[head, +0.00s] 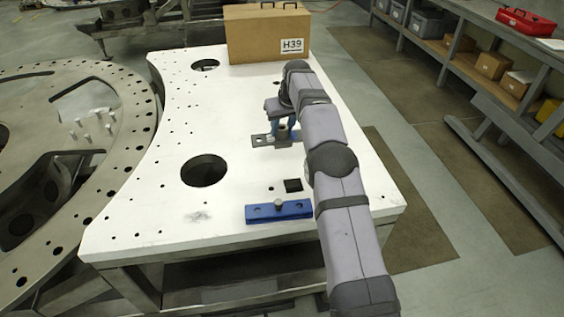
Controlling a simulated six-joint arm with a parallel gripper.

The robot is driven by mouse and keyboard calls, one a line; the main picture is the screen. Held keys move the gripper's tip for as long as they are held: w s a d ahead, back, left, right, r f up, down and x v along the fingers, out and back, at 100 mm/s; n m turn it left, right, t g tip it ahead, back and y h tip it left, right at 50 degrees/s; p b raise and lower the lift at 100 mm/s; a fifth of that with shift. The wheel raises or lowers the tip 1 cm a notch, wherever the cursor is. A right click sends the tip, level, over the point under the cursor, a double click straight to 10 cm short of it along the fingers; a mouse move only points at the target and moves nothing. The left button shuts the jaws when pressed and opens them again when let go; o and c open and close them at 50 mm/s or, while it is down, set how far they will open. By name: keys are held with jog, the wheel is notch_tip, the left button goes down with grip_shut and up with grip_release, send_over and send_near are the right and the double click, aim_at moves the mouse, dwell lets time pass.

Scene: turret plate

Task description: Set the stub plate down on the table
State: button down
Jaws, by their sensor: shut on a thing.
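The stub plate (260,140) is a small dark grey flat plate with a hole near its left end, in the middle of the head view. My gripper (283,134), with blue fingers, is above it and shut on it. The fingers and arm hide its middle and part of its right side. The plate looks level and at or very near the white table top (240,105); I cannot tell whether it touches.
A blue bar (258,213) with a grey knob lies near the table's front edge. A round hole (204,170) and a small square hole (293,185) open in the table. A cardboard box (262,38) marked H39 stands at the back. White surface left of the plate is free.

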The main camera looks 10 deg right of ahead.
aim_at(283, 138)
jog(key=shift+f+p, duration=0.85)
jog(key=shift+f, duration=2.05)
jog(key=shift+f+p, duration=0.85)
jog(key=shift+f, duration=1.05)
jog(key=shift+f, duration=0.2)
jog(key=c, duration=1.3)
grip_release()
jog(key=shift+o, duration=0.2)
jog(key=shift+s, duration=0.1)
